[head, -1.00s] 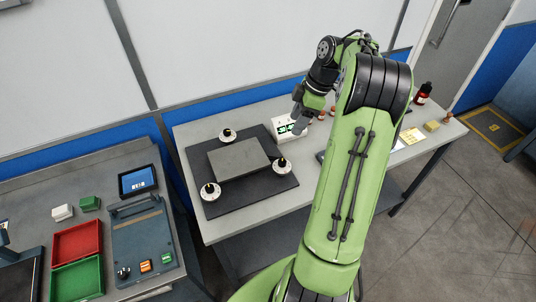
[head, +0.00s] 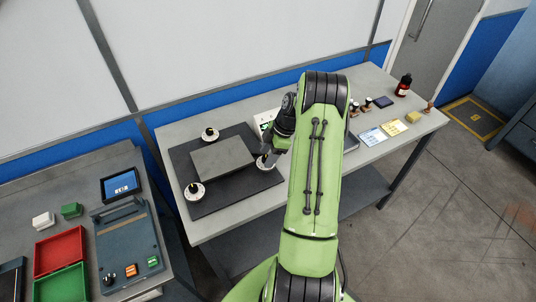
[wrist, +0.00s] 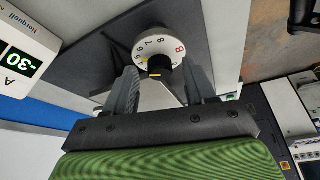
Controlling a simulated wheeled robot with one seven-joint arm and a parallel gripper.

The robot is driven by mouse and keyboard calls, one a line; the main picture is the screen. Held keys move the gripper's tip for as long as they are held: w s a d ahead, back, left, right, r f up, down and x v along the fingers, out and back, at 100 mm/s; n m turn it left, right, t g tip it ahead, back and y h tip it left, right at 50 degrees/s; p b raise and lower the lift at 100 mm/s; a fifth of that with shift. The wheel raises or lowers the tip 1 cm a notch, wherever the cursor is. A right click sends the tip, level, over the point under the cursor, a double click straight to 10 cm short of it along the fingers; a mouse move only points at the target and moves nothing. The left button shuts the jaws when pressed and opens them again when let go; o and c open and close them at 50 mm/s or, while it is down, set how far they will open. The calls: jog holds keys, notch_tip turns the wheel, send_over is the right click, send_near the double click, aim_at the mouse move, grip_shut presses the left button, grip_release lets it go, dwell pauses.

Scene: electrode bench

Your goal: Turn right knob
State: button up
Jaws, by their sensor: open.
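The right knob is a white numbered dial (wrist: 150,46) with a black centre grip (wrist: 159,62) that carries a yellow mark. In the head view the right dial (head: 265,163) sits at the right edge of the dark plate, partly hidden by my gripper (head: 277,157). In the wrist view my gripper (wrist: 160,72) is open, with one finger on each side of the black grip. I cannot tell if the fingers touch it. Two similar dials stand on the plate, one at the back (head: 210,135) and one at the front left (head: 195,191).
A grey block (head: 222,158) lies in the middle of the dark plate (head: 225,197). A white display box (head: 265,121) stands behind my gripper; its readout (wrist: 19,63) shows -30 in the wrist view.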

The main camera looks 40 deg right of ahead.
jog(key=shift+f, duration=0.1)
grip_shut()
dwell(0.3)
jog(key=m+b, duration=0.1)
jog(key=m+t+b, duration=0.1)
jog(key=m+b, duration=0.1)
jog(key=shift+a+f+m+h+b, duration=0.15)
jog(key=shift+m+h+b, duration=0.15)
jog(key=shift+h, duration=0.1)
jog(key=m+h+b, duration=0.1)
jog(key=m+b, duration=0.1)
jog(key=m+t+h+b, duration=0.1)
jog(key=m+b, duration=0.1)
jog(key=m, duration=0.1)
jog(key=shift+s+a+m, duration=0.1)
jog(key=shift+a+m, duration=0.05)
jog(key=shift+m, duration=0.15)
jog(key=m+h+b, duration=0.1)
jog(key=m, duration=0.1)
jog(key=m+b, duration=0.1)
jog(key=m, duration=0.1)
jog(key=shift+a+h, duration=0.2)
jog(key=shift+h, duration=0.2)
jog(key=shift+a+m+h+b, duration=0.1)
jog(key=shift+m+h+b, duration=0.8)
jog(key=shift+m, duration=1.5)
